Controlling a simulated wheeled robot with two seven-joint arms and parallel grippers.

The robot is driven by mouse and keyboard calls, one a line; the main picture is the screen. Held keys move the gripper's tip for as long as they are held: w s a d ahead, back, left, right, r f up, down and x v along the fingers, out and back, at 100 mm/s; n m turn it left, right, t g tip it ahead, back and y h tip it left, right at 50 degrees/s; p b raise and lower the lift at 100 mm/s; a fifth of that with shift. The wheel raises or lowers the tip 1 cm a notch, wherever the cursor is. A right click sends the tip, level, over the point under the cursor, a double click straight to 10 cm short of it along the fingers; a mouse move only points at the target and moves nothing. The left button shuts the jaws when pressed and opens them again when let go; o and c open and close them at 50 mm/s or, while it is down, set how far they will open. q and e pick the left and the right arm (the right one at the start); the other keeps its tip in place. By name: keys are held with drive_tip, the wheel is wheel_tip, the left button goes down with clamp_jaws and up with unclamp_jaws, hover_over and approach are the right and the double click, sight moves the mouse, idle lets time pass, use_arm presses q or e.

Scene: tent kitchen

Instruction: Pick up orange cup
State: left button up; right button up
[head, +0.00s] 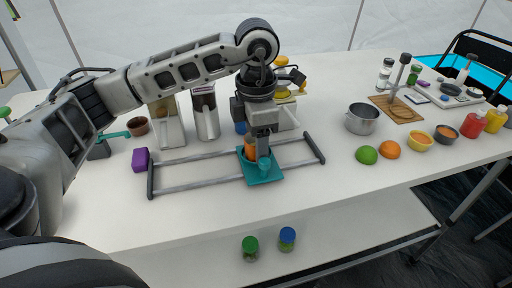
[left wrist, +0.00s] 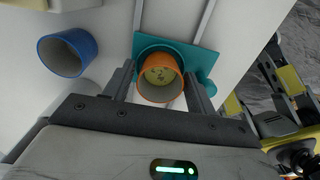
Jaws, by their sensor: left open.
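The orange cup (left wrist: 160,78) stands on a teal tray (left wrist: 205,60) in the left wrist view, its open mouth facing my camera. In the head view the orange cup (head: 249,150) is mostly hidden behind my left gripper (head: 262,152). My left gripper points down over the teal tray (head: 262,179). In the left wrist view the open fingers of my left gripper (left wrist: 160,88) stand one on each side of the cup. I cannot tell whether they touch it. My right gripper is not in view.
A blue cup (left wrist: 68,52) stands left of the tray in the left wrist view. A grey rail frame (head: 200,183) runs along the tray's sides. A purple block (head: 140,160), a metal pot (head: 362,119) and a green half-round piece (head: 367,155) also stand on the white table.

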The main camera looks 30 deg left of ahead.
use_arm(q)
drive_tip(key=c, duration=0.5)
drive_tip(key=shift+r+p, duration=1.4)
drive_tip(key=shift+r, duration=0.5)
drive_tip(key=shift+c, duration=0.2)
wheel_tip(320, 180, up, 2)
drive_tip(key=shift+r+p, duration=0.2)
drive_tip(key=shift+p, duration=0.7)
wheel_tip(320, 180, up, 3)
drive_tip(key=shift+f+p, duration=0.1)
drive_tip(key=shift+p, duration=0.85)
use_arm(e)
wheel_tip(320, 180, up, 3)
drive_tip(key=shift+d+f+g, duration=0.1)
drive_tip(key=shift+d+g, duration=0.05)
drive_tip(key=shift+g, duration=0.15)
